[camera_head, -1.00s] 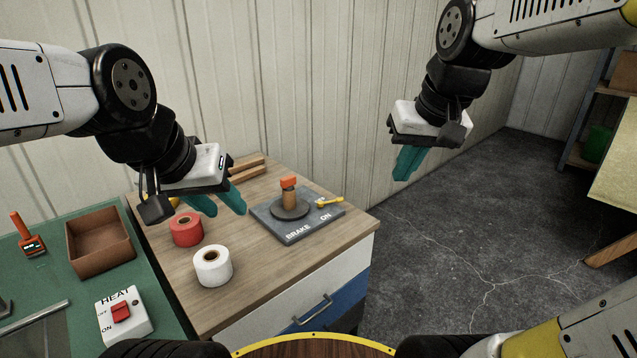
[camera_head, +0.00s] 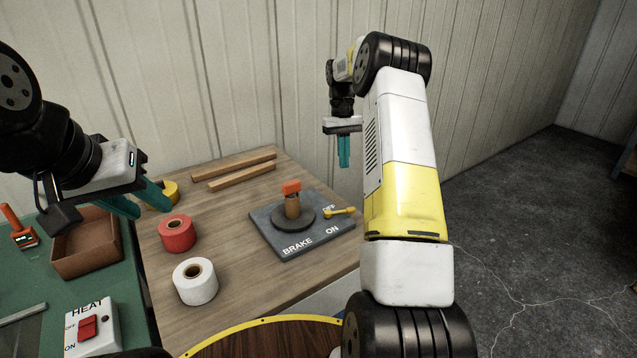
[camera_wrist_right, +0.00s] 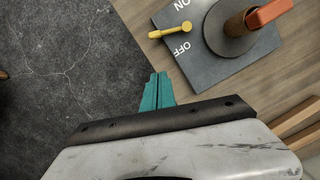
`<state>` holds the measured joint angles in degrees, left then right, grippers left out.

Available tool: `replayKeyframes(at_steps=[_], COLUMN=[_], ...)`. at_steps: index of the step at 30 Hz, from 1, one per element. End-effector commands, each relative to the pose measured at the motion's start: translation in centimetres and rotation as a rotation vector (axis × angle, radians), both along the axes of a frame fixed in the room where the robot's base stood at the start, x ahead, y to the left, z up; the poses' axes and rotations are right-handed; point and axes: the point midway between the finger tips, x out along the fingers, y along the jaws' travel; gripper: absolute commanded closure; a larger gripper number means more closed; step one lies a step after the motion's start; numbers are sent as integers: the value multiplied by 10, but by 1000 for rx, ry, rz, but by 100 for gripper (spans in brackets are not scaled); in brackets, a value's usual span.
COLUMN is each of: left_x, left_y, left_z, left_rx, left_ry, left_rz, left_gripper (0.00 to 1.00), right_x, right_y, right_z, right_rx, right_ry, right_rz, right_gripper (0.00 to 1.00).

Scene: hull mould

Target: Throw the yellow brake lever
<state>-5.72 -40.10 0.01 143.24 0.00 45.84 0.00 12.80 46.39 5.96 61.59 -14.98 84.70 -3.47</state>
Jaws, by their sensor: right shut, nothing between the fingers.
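The yellow brake lever (camera_head: 340,211) lies flat at the right edge of the dark grey brake plate (camera_head: 286,249). Between the OFF and ON labels, its narrow end points outward over the plate's edge; it also shows in the right wrist view (camera_wrist_right: 170,31). I cannot tell which label it is set to. My right gripper (camera_head: 344,164) is shut and empty, above and beyond the lever; in the right wrist view its fingertips (camera_wrist_right: 157,76) are apart from the lever. My left gripper (camera_head: 150,208) is open and empty, left of the plate.
On the plate stands a brown post with an orange top (camera_head: 292,187) on a dark disc. Red tape (camera_head: 177,240), white tape (camera_head: 184,290) and wooden strips (camera_head: 240,180) lie on the bench. A HEAT switch box (camera_head: 92,325) is front left. Open floor lies right.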

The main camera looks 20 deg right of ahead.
Motion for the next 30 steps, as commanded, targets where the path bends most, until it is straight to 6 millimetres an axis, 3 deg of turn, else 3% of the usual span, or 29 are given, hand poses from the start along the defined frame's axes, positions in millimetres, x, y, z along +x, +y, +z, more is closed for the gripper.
replayKeyframes(at_steps=[8, 20, 30], left_x=[0, 0, 0], left_y=[0, 0, 0], left_z=[0, 0, 0], left_rx=[0, 0, 0], left_ry=[0, 0, 0], left_rz=[0, 0, 0], left_gripper=[64, 64, 64], right_x=[-4, -26, -60], right_y=[-3, -3, -2], right_z=[-27, -108, -104], right_rx=[1, 1, 0], right_ry=[15, 15, 10], right_rz=[-2, -2, -3], right_gripper=[100, 100, 100])
